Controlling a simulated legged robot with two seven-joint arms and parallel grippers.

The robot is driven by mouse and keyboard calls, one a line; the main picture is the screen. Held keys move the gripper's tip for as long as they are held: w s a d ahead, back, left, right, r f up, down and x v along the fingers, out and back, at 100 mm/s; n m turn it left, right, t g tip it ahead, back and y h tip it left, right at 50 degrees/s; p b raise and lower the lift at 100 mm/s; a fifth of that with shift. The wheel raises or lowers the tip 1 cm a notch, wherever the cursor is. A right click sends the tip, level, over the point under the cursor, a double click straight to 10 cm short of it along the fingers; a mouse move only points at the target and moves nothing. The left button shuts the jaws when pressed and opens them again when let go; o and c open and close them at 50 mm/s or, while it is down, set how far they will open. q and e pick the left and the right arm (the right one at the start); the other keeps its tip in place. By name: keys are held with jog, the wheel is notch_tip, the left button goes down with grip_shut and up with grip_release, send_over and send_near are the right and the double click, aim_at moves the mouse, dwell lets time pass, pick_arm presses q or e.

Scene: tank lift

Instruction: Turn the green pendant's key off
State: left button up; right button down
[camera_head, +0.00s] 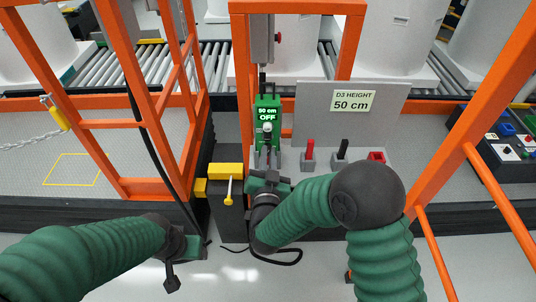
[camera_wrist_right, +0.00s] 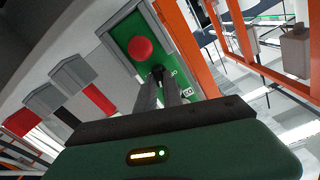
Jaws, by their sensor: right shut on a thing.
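In the right wrist view the pendant's green face (camera_wrist_right: 187,70) carries a round red button (camera_wrist_right: 140,48) and a small black key (camera_wrist_right: 158,72). My right gripper (camera_head: 268,152) reaches the pendant's lower front. In the wrist view its two grey fingers (camera_wrist_right: 160,84) are shut on the key, hiding part of it. My left gripper (camera_head: 174,272) hangs low at the left, away from the pendant; its jaws are unclear.
A sign (camera_head: 353,101) reads "D3 HEIGHT 50 cm". Right of the pendant stand grey holders with a red handle (camera_head: 310,147) and a black handle (camera_head: 342,148), plus a red block (camera_head: 377,156). Orange frame posts (camera_head: 243,70) rise around the pendant. A yellow block (camera_head: 226,170) is left of my right gripper.

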jog(key=n, duration=0.4)
jog(key=shift+a+r, duration=0.1)
jog(key=shift+a, duration=0.05)
jog(key=c, duration=1.5)
grip_release()
